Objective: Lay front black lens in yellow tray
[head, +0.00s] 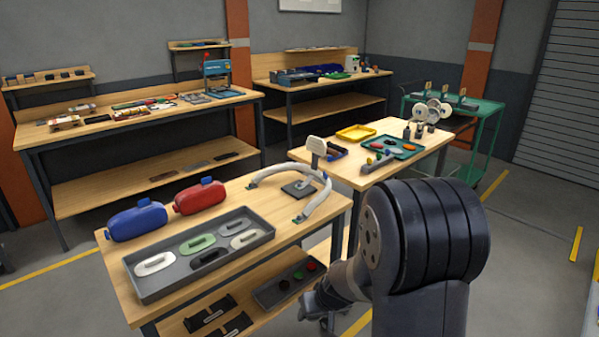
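The yellow tray (357,138) lies on the right wooden table, toward its back left, and looks empty. Beside it a teal tray (413,155) holds small coloured rounded pieces, too small to tell apart clearly. On the lower shelf of the near table, a dark tray (262,296) holds a dark round piece (284,285), a green one and a red one. I cannot tell for sure which piece is the black lens. My gripper (322,312) hangs low at the bottom middle, right of the near table's shelf, partly hidden by my arm. Its fingers are not clear.
The near table holds a grey tray (146,295) of oval handled pieces, blue (136,222) and red (200,198) canisters and a curved white hose (265,174). A green cart (487,110) stands behind the right table.

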